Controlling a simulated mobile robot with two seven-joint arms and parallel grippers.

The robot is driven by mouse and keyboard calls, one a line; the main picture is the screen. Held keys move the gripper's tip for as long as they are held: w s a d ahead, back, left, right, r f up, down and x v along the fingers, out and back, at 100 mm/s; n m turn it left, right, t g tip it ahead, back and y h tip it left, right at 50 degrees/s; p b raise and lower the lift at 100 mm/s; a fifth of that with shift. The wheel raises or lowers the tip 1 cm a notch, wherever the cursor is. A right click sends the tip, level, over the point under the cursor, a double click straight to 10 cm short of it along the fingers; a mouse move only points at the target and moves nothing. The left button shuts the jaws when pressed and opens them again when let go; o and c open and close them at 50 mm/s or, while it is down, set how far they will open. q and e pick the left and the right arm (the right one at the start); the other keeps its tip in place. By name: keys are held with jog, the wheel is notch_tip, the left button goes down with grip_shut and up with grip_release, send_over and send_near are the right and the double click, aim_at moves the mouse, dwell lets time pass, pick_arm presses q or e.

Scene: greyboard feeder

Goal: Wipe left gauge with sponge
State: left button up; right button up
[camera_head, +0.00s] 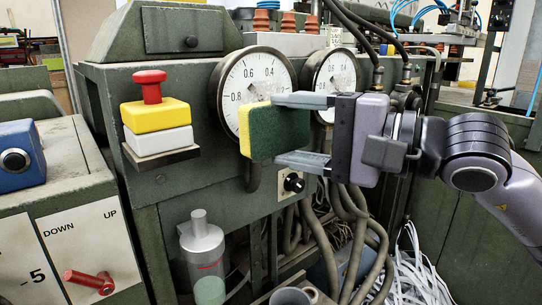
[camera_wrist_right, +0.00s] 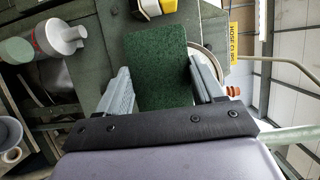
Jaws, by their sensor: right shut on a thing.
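The left gauge (camera_head: 250,74) is a round white dial with a dark rim on the green machine front. A sponge (camera_head: 279,133), dark green with a yellow face at its left, covers the gauge's lower right in the head view. I cannot tell whether it touches the dial. My right gripper (camera_head: 277,130) comes from the right and is shut on the sponge, one finger above and one below. In the right wrist view the sponge (camera_wrist_right: 158,62) stands between both fingers, and its green side hides most of what lies behind. My left gripper is not in view.
A second gauge (camera_head: 336,74) sits just right of the left one, partly behind my gripper. A red emergency button (camera_head: 150,86) on a yellow-and-white box projects at the left. A black knob (camera_head: 293,182) and hoses (camera_head: 340,235) are below. A grey cylinder (camera_head: 202,242) stands lower left.

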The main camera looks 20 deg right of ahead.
jog(key=shift+s+a+r, duration=0.1)
jog(key=shift+s+r, duration=0.1)
jog(key=shift+s, duration=0.1)
jog(key=shift+r, duration=0.2)
jog(key=shift+w+a+r+p, duration=0.15)
jog(key=shift+w+a+p, duration=0.1)
jog(key=shift+w+p, duration=0.3)
jog(key=w+p, duration=0.1)
jog(key=w+a, duration=0.1)
jog(key=w, duration=0.1)
jog(key=shift+w+p, duration=0.1)
jog(key=shift+p, duration=0.3)
jog(key=shift+w+a, duration=0.3)
jog(key=shift+w, duration=0.2)
jog(key=shift+f, duration=0.2)
jog(key=shift+w, duration=0.2)
jog(key=shift+w+a, duration=0.3)
jog(key=shift+w, duration=0.4)
jog(key=shift+d, duration=0.15)
